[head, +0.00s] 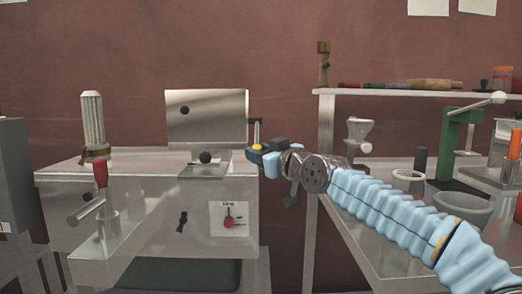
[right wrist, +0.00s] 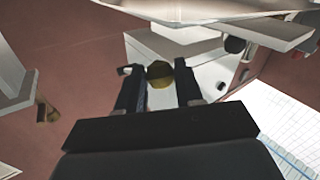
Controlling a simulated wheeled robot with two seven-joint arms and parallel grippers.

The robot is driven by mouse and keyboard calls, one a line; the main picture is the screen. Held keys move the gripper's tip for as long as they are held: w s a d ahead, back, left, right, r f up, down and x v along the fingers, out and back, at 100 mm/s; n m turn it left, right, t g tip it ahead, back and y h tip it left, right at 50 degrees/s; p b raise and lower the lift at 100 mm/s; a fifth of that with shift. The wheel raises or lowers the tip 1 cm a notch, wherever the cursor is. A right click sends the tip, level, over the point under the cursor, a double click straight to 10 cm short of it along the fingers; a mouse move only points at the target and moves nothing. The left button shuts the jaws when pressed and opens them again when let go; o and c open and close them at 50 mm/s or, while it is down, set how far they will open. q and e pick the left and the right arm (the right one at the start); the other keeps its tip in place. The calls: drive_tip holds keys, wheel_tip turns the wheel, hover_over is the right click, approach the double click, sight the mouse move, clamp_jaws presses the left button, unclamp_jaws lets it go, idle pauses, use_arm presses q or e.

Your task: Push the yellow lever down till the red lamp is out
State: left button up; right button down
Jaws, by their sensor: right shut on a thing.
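The metal filler machine (head: 150,215) stands at the left in the head view. My right gripper (head: 262,153), on the blue-sleeved arm, is at the machine's upper right side. A small yellow patch (head: 257,147) shows at its tip. In the right wrist view, the yellow lever's olive-yellow knob (right wrist: 160,74) sits between the two dark fingers (right wrist: 160,88), which are shut on it. The lever's shaft is mostly hidden. A red part (head: 228,221) sits on a white plate on the machine's front; I cannot tell whether it is the lamp or lit. My left gripper is not in view.
A metal bench (head: 385,262) at the right holds bowls (head: 462,207), a green press (head: 445,150) and a small funnel-topped tool. A shelf (head: 400,91) runs above it. A red-necked lever tool (head: 100,173) stands at the machine's left. A gap separates machine and bench.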

drive_tip(key=shift+w+a+f, duration=0.1)
drive_tip(key=shift+w+f, duration=0.1)
drive_tip(key=shift+f, duration=0.5)
drive_tip(key=c, duration=0.8)
unclamp_jaws()
drive_tip(key=shift+r, duration=0.15)
drive_tip(key=shift+o, duration=0.2)
drive_tip(key=b+v, duration=0.7)
drive_tip(key=v, duration=0.6)
drive_tip(key=shift+s+b, duration=0.3)
drive_tip(key=shift+s, duration=0.05)
